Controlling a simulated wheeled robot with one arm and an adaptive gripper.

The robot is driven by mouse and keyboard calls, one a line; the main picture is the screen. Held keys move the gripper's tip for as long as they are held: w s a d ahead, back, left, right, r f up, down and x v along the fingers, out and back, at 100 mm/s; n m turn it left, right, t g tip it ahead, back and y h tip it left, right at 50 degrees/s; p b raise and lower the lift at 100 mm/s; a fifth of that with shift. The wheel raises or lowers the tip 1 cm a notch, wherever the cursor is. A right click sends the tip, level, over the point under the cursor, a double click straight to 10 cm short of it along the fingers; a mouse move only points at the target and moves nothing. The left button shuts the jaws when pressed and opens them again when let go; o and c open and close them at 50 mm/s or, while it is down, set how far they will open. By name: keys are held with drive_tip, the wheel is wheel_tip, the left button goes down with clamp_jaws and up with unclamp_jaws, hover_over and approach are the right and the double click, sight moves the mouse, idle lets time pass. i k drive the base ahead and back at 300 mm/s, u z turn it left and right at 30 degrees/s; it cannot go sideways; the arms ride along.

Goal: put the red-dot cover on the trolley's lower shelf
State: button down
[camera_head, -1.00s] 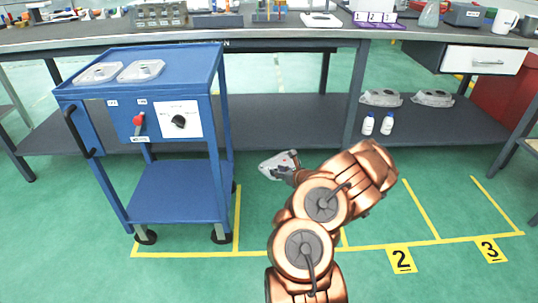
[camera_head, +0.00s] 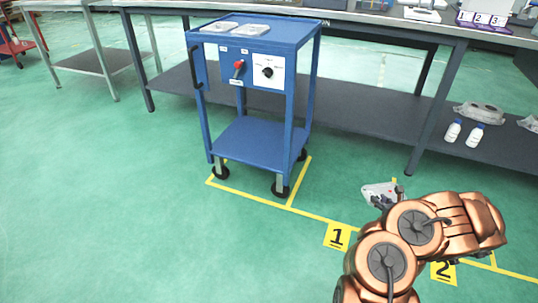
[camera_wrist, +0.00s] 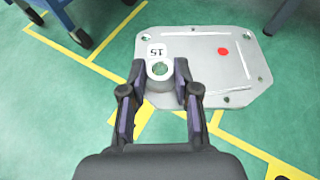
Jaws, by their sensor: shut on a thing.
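The red-dot cover (camera_wrist: 205,65) is a flat grey metal plate with a red dot and a label reading 15. My gripper (camera_wrist: 160,88) is shut on the round boss at its near edge and holds it above the green floor. In the head view the cover (camera_head: 379,194) shows at the end of my arm, right of the trolley; the gripper's fingers are hard to make out there. The blue trolley (camera_head: 262,60) stands left of it. Its lower shelf (camera_head: 255,142) is bare, and two grey covers (camera_head: 250,30) lie on its top.
A long workbench (camera_head: 400,28) with a dark lower shelf (camera_head: 365,108) runs behind the trolley. Yellow lines and number plate 1 (camera_head: 337,237) mark the floor. Floor left and front is clear.

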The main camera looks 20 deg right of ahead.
sight(261, 139)
drive_tip(key=z, duration=0.3)
drive_tip(key=k, duration=0.25)
drive_tip(key=u, duration=1.2)
drive_tip(key=i, duration=1.55)
drive_tip(key=z, duration=0.4)
